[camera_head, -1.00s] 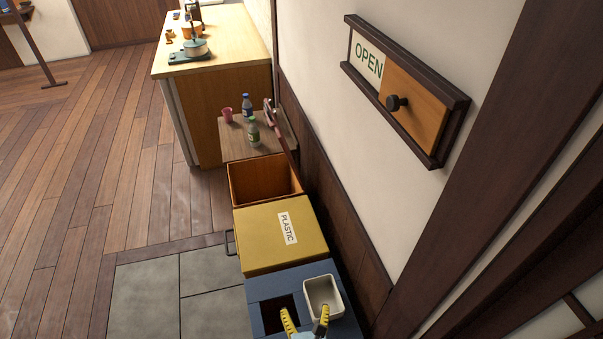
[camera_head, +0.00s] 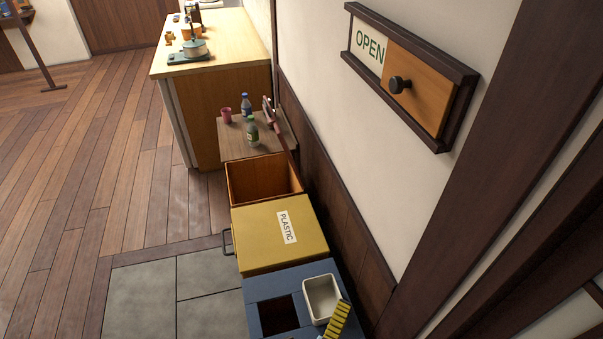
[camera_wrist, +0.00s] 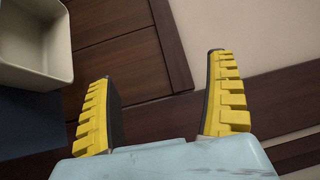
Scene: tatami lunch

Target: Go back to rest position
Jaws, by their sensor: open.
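My gripper (camera_wrist: 160,98) has yellow ridged fingers, spread apart with nothing between them in the wrist view. In the head view only one yellow finger shows at the bottom edge, at the lower right corner of the blue bin top, in front of a white square container. The rest of my gripper is outside that view.
The white container (camera_head: 321,297) sits on the blue bin (camera_head: 262,287) beside its dark opening. A yellow PLASTIC bin (camera_head: 262,238) and an open wooden box (camera_head: 262,181) stand beyond. The wall with the OPEN sign (camera_head: 408,78) is on the right. The floor at left is clear.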

